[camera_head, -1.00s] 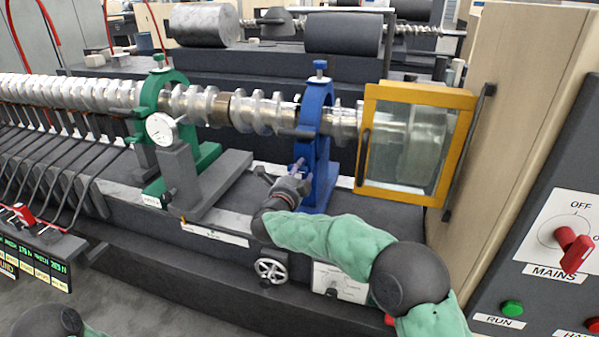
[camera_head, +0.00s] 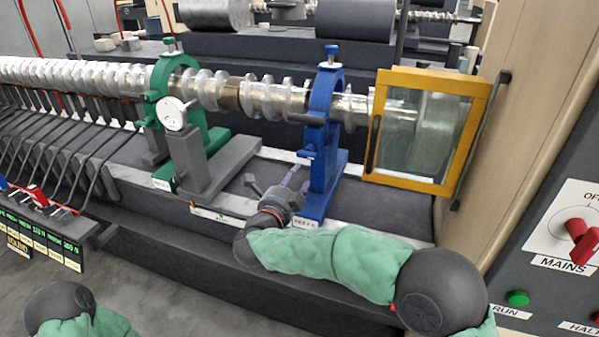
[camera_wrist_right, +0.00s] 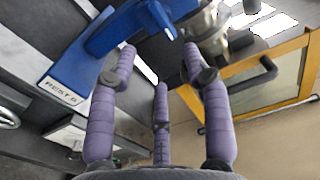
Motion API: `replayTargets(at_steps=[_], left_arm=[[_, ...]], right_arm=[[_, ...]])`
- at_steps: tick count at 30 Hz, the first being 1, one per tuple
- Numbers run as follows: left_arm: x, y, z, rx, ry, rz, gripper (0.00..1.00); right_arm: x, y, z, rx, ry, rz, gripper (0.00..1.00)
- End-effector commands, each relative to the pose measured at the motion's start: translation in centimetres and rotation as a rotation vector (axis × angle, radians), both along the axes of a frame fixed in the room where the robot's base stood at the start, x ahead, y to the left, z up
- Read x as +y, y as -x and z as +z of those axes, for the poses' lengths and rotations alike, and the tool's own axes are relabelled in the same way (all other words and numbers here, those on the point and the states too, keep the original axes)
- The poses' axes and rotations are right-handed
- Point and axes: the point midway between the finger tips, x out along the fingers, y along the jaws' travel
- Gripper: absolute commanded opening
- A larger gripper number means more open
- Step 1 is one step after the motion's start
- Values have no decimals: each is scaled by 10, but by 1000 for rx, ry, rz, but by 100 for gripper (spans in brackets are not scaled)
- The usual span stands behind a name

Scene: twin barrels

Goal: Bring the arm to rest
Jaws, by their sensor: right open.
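My right gripper (camera_head: 273,183) has purple-padded fingers and reaches in low, beside the foot of the blue rest (camera_head: 322,150). Its fingers are spread and hold nothing. In the right wrist view the gripper (camera_wrist_right: 160,62) is open. The blue rest (camera_wrist_right: 115,32) stands close beyond its left fingertip; I cannot tell whether they touch. My right arm in its green sleeve (camera_head: 330,262) crosses in front of the machine bed. Part of my left arm (camera_head: 62,310) shows at the lower left; its gripper is out of view.
A green rest (camera_head: 165,110) with a dial gauge (camera_head: 172,114) stands left of the blue one. Both stand around the long metal screw shaft (camera_head: 262,97). A yellow-framed guard (camera_head: 425,130) is at right, and the control panel (camera_head: 550,250) is farther right.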

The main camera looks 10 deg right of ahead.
Motion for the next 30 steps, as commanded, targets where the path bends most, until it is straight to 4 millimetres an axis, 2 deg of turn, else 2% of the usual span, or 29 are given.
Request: replayTargets(at_steps=[13,17,20,23,24,26,30], left_arm=[[0,0,0,0,0,0,40],[0,0,0,0,0,0,40],[0,0,1,0,0,0,40],[0,0,2,0,0,0,40],[0,0,3,0,0,0,40],[0,0,3,0,0,0,40],[0,0,4,0,0,0,40]], right_arm=[[4,6,-1,2,1,1,49],[5,-2,-20,52,47,36,49],[7,-14,-61,162,139,115,49],[10,-22,-123,319,255,238,49],[12,-22,-150,385,299,293,49],[14,-18,-189,481,357,376,49],[18,8,-277,695,461,574,49]])
